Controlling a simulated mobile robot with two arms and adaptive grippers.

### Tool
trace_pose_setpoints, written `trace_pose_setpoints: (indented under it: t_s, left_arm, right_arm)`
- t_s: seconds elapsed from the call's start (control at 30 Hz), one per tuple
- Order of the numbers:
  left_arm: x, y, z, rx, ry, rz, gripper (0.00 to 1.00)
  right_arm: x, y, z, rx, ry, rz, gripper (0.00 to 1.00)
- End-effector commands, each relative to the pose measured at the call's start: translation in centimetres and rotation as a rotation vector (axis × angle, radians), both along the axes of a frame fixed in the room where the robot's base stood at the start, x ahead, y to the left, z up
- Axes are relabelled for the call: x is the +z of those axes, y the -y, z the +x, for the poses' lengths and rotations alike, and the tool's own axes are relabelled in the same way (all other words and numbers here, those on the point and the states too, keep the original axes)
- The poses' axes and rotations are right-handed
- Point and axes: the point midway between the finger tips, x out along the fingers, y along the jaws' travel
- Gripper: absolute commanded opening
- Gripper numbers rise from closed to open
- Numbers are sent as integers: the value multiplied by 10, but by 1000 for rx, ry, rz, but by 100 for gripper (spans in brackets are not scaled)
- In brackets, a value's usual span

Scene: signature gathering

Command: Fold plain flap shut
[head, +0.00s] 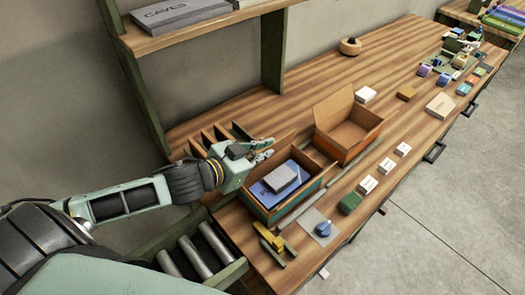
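An open box (264,211) with teal and orange sides stands on the bench, with a blue flat item (262,193) and a grey block (282,178) inside. Part of its far side is hidden behind my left gripper, and I cannot make out which flap is the plain one. My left gripper (266,149) is at the far left edge of this box, its fingers apart and pointing right, with nothing seen between them. A second, orange-brown box (364,136) stands open and empty behind it, with a raised panel at its back left. My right gripper is not in view.
A slotted wooden organiser (212,137) sits behind my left gripper. Yellow pieces (268,238), a blue-knobbed item (323,229) and a green block (350,203) lie near the front edge. Small white boxes (368,185) line the right side. A shelf (190,33) hangs above.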

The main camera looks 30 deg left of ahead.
Motion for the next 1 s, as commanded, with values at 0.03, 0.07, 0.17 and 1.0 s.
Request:
trace_pose_setpoints:
  t_s: [0.03,0.07,0.17,1.0]
  left_arm:
    - [1,0,0,-1,2,-1,0]
    - [1,0,0,-1,2,-1,0]
    - [1,0,0,-1,1,-2,0]
    - [8,-8,-24,0,-5,-1,22]
  right_arm:
    - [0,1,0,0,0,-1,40]
    - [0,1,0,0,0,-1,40]
    - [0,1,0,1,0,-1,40]
    - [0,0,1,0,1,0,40]
